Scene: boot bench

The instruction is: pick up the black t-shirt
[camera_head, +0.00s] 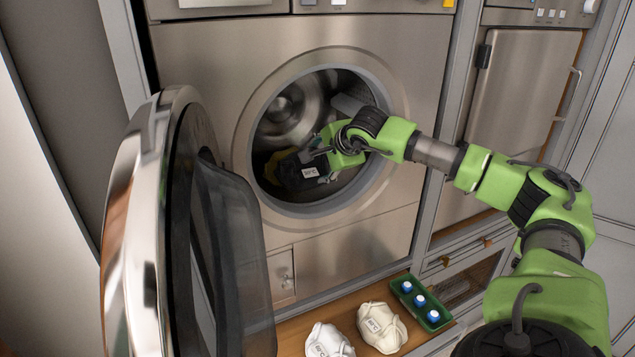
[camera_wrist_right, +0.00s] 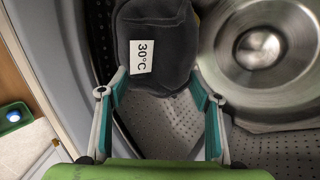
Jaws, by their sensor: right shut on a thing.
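The black t-shirt (camera_head: 293,178) is a dark folded bundle with a white 30°C label, inside the open washing machine drum. It also shows at the top of the right wrist view (camera_wrist_right: 175,28), between the fingertips. My right gripper (camera_head: 326,160) reaches through the round door opening. In the right wrist view the gripper (camera_wrist_right: 158,84) is shut on the dark bundle, with a finger at each side of it. The bundle's far side is hidden. My left gripper is not in view.
The machine's round door (camera_head: 150,230) hangs open at the left. The grey opening rim (camera_head: 300,208) surrounds my wrist closely. A yellow cloth (camera_head: 272,165) lies in the drum. Below, white bundles (camera_head: 381,328) and a green tray (camera_head: 432,317) with blue-capped items sit on a wooden surface.

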